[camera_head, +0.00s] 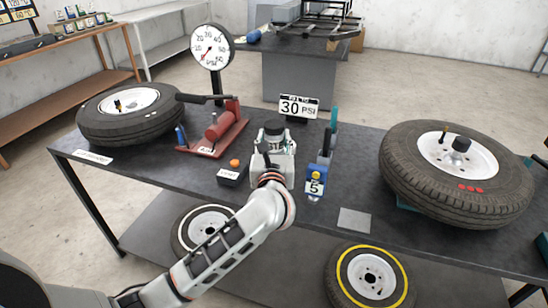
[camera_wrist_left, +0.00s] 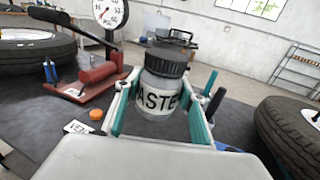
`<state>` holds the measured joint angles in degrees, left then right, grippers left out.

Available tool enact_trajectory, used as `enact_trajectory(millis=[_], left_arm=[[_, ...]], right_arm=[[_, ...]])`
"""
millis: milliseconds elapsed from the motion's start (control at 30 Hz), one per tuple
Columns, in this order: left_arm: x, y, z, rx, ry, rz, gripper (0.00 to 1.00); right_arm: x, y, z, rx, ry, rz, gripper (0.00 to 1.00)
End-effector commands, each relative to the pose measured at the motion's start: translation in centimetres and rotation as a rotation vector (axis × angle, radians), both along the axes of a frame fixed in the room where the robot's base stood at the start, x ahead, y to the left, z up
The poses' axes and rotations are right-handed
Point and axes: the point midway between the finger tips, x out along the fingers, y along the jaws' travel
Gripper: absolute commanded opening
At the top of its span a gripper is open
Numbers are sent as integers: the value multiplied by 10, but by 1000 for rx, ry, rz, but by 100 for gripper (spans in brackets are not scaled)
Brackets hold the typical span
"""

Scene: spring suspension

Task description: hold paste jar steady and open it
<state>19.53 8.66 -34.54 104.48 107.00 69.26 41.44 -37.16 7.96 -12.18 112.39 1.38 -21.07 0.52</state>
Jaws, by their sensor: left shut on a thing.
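The paste jar (camera_wrist_left: 160,98) is grey-white with a black ribbed lid (camera_wrist_left: 167,62) and a label whose visible letters read "ASTE". It stands upright between the teal-lined fingers of my left gripper (camera_wrist_left: 161,108), which is shut on its body. The lid sits on the jar, clear above the fingers. In the head view my left gripper (camera_head: 273,142) is over the middle of the workbench and hides most of the jar. I cannot tell whether the jar's base touches the bench. My right gripper is not in the head view.
The dark workbench (camera_head: 350,190) carries a tire at each end, left (camera_head: 135,125) and right (camera_head: 450,190). A red pump (camera_head: 218,128) and dial gauge (camera_head: 211,46) stand left of the gripper. A black box with an orange button (camera_head: 233,173) and a blue tool (camera_head: 316,182) flank it closely.

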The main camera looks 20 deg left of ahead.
Motion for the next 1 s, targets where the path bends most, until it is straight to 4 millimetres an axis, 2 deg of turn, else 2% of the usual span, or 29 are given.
enact_trajectory(millis=[33, 100, 233, 400, 667, 700, 800, 833, 1000], left_arm=[[0, 0, 13, -5, -4, 0, 14], [0, -1, 25, -2, -5, -1, 14], [0, 0, 40, -1, -3, 0, 14], [0, 0, 48, 1, -2, 0, 14], [0, 0, 48, 0, -1, 0, 14], [0, 0, 48, 1, -2, 0, 31], [0, 0, 48, 1, -2, 0, 6], [0, 0, 48, 1, -2, 0, 1], [-6, 4, 40, 1, -1, -3, 1]], right_arm=[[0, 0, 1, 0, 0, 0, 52], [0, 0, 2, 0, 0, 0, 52], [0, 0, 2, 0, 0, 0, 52], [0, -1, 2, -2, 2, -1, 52], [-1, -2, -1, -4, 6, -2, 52], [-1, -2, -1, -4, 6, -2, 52], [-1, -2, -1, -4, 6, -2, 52], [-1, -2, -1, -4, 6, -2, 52], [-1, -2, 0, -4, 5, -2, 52]])
